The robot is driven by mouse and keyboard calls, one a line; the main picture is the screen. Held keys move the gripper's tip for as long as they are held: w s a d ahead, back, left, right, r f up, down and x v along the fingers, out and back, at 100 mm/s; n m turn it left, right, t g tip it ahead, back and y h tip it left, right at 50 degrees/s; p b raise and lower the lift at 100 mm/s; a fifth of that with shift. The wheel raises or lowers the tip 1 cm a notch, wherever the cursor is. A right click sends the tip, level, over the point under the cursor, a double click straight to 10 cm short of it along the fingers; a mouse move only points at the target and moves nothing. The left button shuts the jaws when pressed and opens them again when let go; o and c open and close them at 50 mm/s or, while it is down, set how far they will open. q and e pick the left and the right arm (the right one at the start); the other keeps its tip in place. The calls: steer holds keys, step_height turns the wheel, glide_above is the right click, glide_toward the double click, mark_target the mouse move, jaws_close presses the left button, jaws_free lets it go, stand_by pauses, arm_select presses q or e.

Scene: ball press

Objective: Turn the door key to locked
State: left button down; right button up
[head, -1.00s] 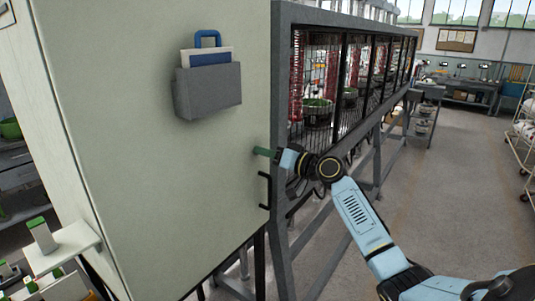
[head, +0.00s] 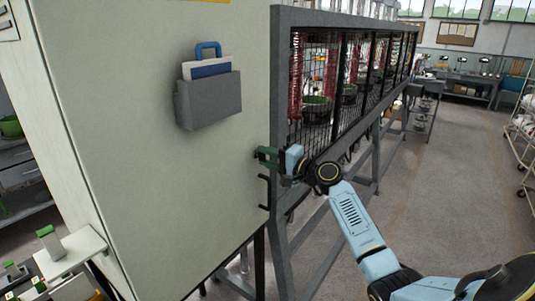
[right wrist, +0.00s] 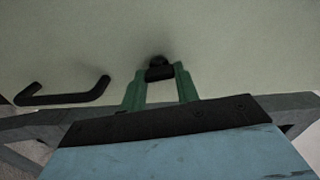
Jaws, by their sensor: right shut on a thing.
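The door key (right wrist: 160,70) is a small black piece on the pale green cabinet door (head: 130,150). In the right wrist view it sits between the green fingertips of my right gripper (right wrist: 160,78), which are shut on it. In the head view my right gripper (head: 268,156) is at the door's right edge, above the handle, and the key is too small to make out there. My left gripper is in neither view.
A black door handle (right wrist: 65,95) is beside the key, and it shows below my gripper in the head view (head: 263,192). A grey holder (head: 208,100) with papers hangs on the door. A grey-framed mesh enclosure (head: 320,95) stands right of the door. Floor (head: 450,170) to the right is clear.

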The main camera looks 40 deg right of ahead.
steer(key=shift+m, duration=0.7)
steer(key=shift+p, duration=0.35)
steer(key=o, duration=1)
steer(key=b+v, duration=0.2)
steer(key=v, duration=1.1)
steer(key=shift+s+d+b, duration=0.1)
steer(key=shift+s+b, duration=0.1)
steer(key=shift+b, duration=0.15)
